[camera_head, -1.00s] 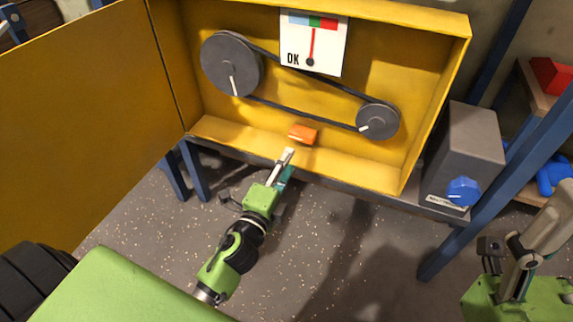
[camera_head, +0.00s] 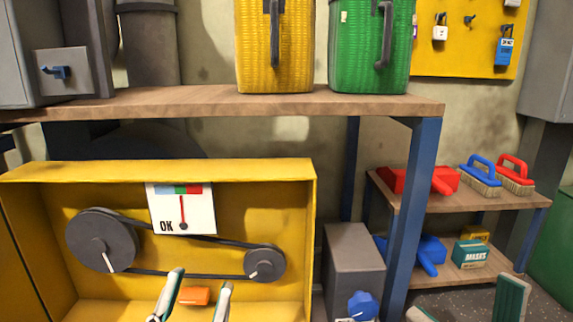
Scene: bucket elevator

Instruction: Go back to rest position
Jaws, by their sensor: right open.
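My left gripper (camera_head: 199,285) is at the bottom of the head view, in front of the yellow housing (camera_head: 275,172). Its two fingers point up and stand apart. An orange block (camera_head: 194,296) shows between and behind them, inside the housing; contact cannot be seen. My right gripper (camera_head: 464,304) shows at the bottom right, cut by the picture edge. Its fingers are wide apart with nothing seen between them. The bodies of both grippers are out of view.
The housing holds a large pulley (camera_head: 101,240), a small pulley (camera_head: 264,263), a belt and a gauge card (camera_head: 181,208). A grey box with a blue knob (camera_head: 363,305) and a blue post (camera_head: 411,220) stand to its right. Shelves (camera_head: 533,201) with brushes are further right.

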